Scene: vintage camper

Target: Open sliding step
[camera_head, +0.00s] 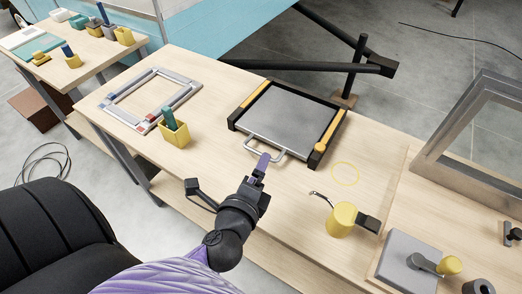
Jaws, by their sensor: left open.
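The sliding step (288,112) is a flat grey plate in a black frame with yellow strips along its sides. It lies on the wooden workbench (225,90). A pale loop handle (265,150) sticks out from its near edge. My left gripper (262,164) is at the handle, with its purple fingers overlapping it in the view. It is open. Whether the handle lies between the fingers or just beyond them, I cannot tell. My right gripper is not in view.
A yellow cup with a green tool (175,134) and a grey square frame (146,98) lie left of the step. To the right are a yellow cylinder with a spout (342,220), a grey block (408,262) and a metal window frame (480,140). A yellow ring marks bare bench.

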